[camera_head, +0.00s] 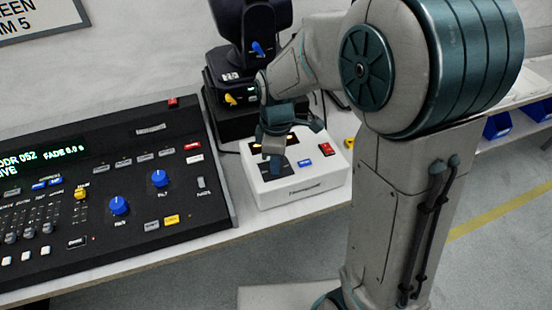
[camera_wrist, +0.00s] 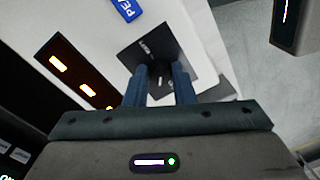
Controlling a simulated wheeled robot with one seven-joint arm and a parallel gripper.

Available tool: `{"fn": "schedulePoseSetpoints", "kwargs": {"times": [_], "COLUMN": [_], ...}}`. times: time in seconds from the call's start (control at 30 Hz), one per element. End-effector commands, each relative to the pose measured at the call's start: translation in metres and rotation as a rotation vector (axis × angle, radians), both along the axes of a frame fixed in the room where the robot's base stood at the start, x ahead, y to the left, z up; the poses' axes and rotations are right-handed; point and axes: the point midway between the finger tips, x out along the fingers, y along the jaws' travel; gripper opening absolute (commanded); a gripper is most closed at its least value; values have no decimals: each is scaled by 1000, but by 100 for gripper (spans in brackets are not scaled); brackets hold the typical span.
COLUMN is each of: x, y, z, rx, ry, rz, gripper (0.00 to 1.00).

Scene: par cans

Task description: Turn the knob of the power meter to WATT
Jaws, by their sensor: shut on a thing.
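The power meter is a white box (camera_head: 318,185) on the table, with a black dial plate (camera_head: 303,163) on its top. My gripper (camera_head: 276,163) reaches down onto the plate from above and hides the knob in the head view. In the wrist view, my gripper's blue fingers (camera_wrist: 162,72) are shut on the small dark knob (camera_wrist: 160,69), one finger on each side. The black dial plate (camera_wrist: 150,42) shows around it, with small white lettering beyond the fingertips that is too small to read surely. The knob's pointing direction is mostly hidden by the fingers.
On the meter are a blue button (camera_wrist: 127,8), a red button (camera_head: 326,149) and a dark display with lit orange digits (camera_wrist: 58,62). A black lighting console (camera_head: 110,190) stands close on the left. A black moving-head lamp (camera_head: 230,85) stands behind.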

Motion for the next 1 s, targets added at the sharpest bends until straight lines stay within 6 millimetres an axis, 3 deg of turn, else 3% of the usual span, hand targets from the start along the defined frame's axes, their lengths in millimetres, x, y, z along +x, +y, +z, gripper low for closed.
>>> {"fn": "schedulePoseSetpoints", "kwargs": {"times": [1.0], "x": [-1], "y": [-1], "z": [1], "rx": [2], "ry": [-2], "rz": [-966], "gripper": [0]}}
